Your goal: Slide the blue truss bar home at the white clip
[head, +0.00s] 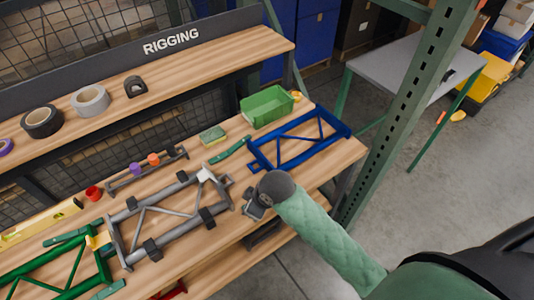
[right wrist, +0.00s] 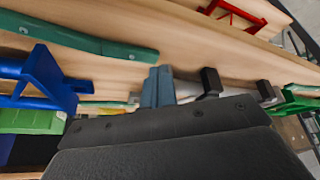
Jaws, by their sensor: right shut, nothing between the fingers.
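The blue truss bar (head: 318,124) is part of a flat blue frame lying at the right end of the bench. Part of the blue frame also shows at the left of the right wrist view (right wrist: 42,78). The white clip (head: 206,174) sits on the upper right corner of a grey truss frame (head: 180,188), apart from the blue frame. My right gripper (head: 254,208) is just right of the grey frame, below the blue one. Its fingertips (right wrist: 158,86) are together in the right wrist view, holding nothing. My left gripper is out of view.
A green bar (head: 230,150) lies between the white clip and the blue frame. A green bin (head: 267,105) and sponge (head: 213,135) stand behind. A green frame (head: 60,262) lies at the left. A green post (head: 400,110) rises right of the bench.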

